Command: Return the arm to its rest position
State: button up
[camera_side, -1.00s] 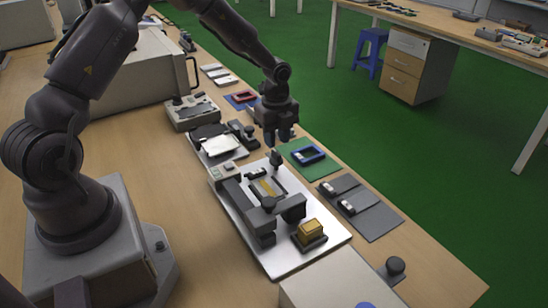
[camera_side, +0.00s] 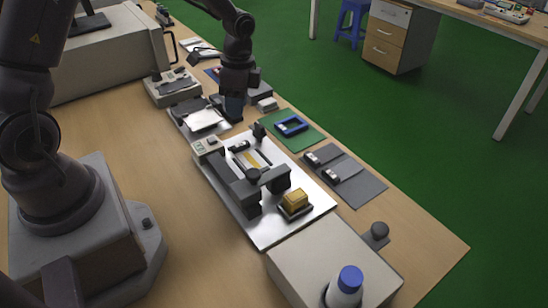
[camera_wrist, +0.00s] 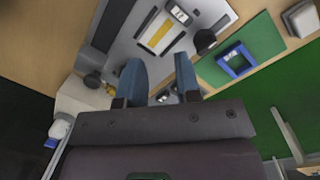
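My gripper (camera_side: 233,108) hangs pointing down above the far end of the work area, close to a dark tray with a white plate. In the wrist view its two blue fingers (camera_wrist: 160,72) stand apart with nothing between them, so it is open and empty. The side view hides the gap between the fingertips. My arm is bent, reaching from the base at left out across the bench.
The silver fixture plate (camera_side: 267,229) carries dark clamps and a yellow block (camera_side: 295,198). A blue frame (camera_side: 291,126) lies on a green mat (camera_side: 307,141). A grey mat (camera_side: 362,187) holds small parts. A blue-capped bottle (camera_side: 346,287) stands on a light box in front.

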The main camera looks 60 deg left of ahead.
jog(key=s+d+r+n+t, duration=0.3)
jog(key=s+d+r+n, duration=0.1)
jog(key=s+r, duration=0.4)
jog(key=s+d+r+n+t, duration=0.3)
jog(key=s+r, duration=0.6)
jog(key=r, duration=0.3)
jog(key=d+n, duration=0.1)
jog(key=d, duration=0.1)
jog(key=shift+d+r+t, duration=0.3)
jog(key=shift+t, duration=0.1)
